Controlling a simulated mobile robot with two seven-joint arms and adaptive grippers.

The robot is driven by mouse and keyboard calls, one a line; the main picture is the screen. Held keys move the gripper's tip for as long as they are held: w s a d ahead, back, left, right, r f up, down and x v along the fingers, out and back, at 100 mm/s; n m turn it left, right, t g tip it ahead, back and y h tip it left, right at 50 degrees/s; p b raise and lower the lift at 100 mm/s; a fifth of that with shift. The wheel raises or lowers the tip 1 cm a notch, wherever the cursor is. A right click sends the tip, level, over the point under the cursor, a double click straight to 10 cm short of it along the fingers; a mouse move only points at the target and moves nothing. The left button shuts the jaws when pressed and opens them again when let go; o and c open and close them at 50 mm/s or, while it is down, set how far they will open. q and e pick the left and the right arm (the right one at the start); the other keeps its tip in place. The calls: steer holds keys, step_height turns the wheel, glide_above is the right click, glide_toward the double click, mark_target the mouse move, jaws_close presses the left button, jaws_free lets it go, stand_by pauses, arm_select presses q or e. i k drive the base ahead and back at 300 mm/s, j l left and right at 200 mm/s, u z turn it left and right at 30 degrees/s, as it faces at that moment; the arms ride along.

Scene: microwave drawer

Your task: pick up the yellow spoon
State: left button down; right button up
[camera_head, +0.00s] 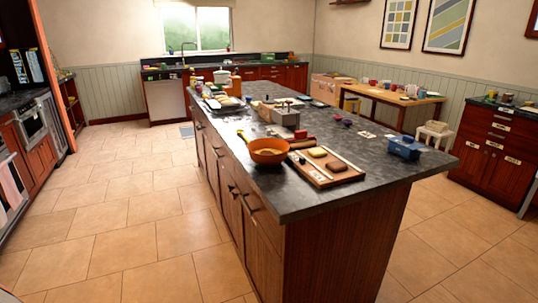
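The island's dark stone top (300,198) runs from the near edge toward the back of the room. Neither looks like a spoon. Neither of my grippers shows in this view.
An orange bowl or pan (268,152) sits left of the board, a blue container (404,147) to the right. Clutter crowds the island's far half. Tiled floor (120,210) is clear on the left. A wooden table (385,97) with cups stands behind right.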

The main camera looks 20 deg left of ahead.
mark_target(240, 131)
steer(key=j+z, duration=0.15)
steer(key=z, duration=0.35)
steer(key=j+z, duration=0.25)
steer(key=j, duration=0.25)
steer(key=i+j+z, duration=0.1)
steer(key=j+z, duration=0.15)
steer(key=j, duration=0.25)
steer(key=j+z, duration=0.1)
steer(key=j, duration=0.55)
steer(key=k+j+z, duration=0.1)
steer(key=j, duration=0.55)
steer(key=j+z, duration=0.1)
steer(key=j, duration=0.55)
steer(key=k, duration=0.05)
